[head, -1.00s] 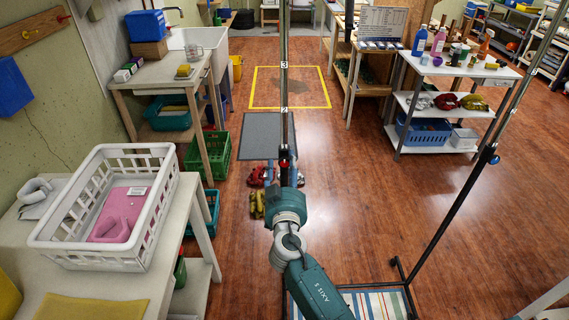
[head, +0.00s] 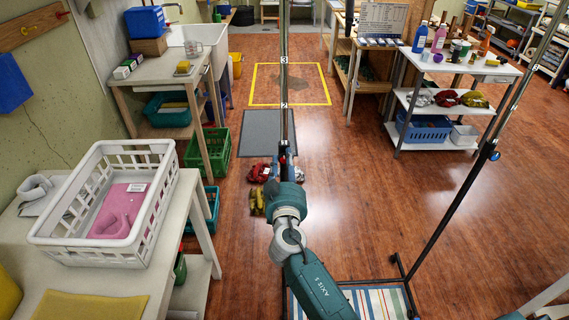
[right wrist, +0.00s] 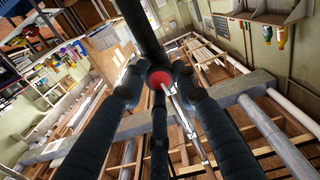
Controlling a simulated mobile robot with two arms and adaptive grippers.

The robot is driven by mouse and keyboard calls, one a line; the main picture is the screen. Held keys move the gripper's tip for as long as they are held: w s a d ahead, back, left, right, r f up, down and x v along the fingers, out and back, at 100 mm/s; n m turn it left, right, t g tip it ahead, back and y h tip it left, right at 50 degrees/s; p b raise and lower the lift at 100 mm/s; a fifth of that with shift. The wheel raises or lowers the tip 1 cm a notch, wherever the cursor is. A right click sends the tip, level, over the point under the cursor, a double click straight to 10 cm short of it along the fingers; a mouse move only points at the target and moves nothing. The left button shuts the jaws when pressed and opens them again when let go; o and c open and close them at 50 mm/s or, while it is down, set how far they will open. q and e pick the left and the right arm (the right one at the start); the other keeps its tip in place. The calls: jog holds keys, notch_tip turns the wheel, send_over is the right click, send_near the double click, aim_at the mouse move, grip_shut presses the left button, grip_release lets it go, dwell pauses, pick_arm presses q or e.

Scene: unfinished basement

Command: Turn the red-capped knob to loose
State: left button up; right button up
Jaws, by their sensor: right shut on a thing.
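The red-capped knob sits on the near upright pole (head: 284,115) of a wheeled rack, where dark lower tube meets chrome upper tube. In the right wrist view its red cap (right wrist: 160,80) shows between my finger pads, facing the camera. My right gripper (head: 287,162) is at the knob, its fingers closed around it; it also shows in the right wrist view (right wrist: 162,84). In the head view the gripper hides the cap. Pole labels 2 and 3 show above the knob.
The rack's other pole (head: 455,210) carries a blue-capped knob (head: 494,156). A white basket (head: 70,254) stands on the left table. Red and yellow items (head: 258,201) lie on the floor behind my arm. The wooden floor (head: 370,180) between the poles is clear.

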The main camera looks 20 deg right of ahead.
jog(key=n+b, duration=0.1)
jog(key=n, duration=0.2)
jog(key=shift+f, duration=0.1)
jog(key=n+b, duration=0.1)
jog(key=n, duration=0.3)
jog(key=shift+n, duration=0.4)
jog(key=n, duration=0.4)
jog(key=n+p, duration=0.1)
jog(key=n, duration=0.4)
jog(key=n+p, duration=0.1)
jog(key=n, duration=0.3)
jog(key=shift+r+n+p, duration=0.2)
jog(key=shift+n+p, duration=0.1)
jog(key=shift+p, duration=0.05)
jog(key=n+p, duration=0.2)
jog(key=n, duration=0.2)
jog(key=n+p, duration=0.3)
jog(key=n, duration=0.2)
jog(key=shift+n, duration=0.4)
jog(key=shift+f+n+p, duration=0.1)
jog(key=shift+n+p, duration=0.85)
jog(key=shift+n, duration=0.95)
